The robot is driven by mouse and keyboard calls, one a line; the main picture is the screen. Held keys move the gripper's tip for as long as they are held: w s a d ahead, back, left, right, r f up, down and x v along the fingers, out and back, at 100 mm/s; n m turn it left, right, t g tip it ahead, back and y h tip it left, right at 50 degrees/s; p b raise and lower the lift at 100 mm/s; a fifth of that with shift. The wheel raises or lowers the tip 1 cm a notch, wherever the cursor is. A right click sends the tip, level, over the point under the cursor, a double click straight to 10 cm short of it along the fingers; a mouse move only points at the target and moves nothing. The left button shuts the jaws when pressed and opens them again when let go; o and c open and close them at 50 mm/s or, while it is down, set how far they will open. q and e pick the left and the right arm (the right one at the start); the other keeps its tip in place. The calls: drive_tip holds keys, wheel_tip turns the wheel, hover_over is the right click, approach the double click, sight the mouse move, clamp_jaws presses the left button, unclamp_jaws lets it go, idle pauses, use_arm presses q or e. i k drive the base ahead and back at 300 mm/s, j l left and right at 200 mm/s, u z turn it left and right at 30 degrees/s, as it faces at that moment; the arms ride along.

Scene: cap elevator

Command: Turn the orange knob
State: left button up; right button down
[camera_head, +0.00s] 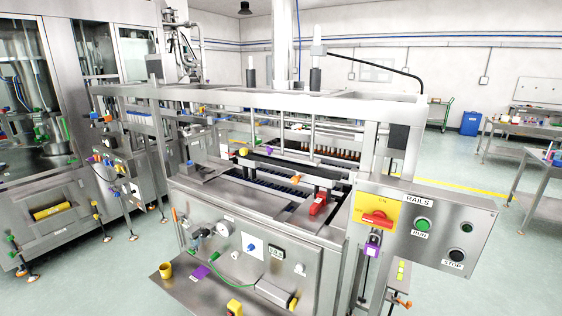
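An orange-red rotary knob (377,218) sits on a yellow square plate (384,205) at the left of the metal control panel (450,230). Its handle lies roughly level across the plate. A small purple and white piece (373,244) hangs just below the plate, in front of the panel's lower edge. Neither of my grippers shows in the head view.
The panel has a green RUN button (422,224) and a black STOP button (456,255). The metal machine (250,225) fills the middle, with a front shelf (185,285) holding a yellow cup (165,271). Open floor (480,295) lies at the lower right.

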sight(295, 180)
drive_tip(key=i+j, duration=1.55)
drive_tip(key=j, duration=0.1)
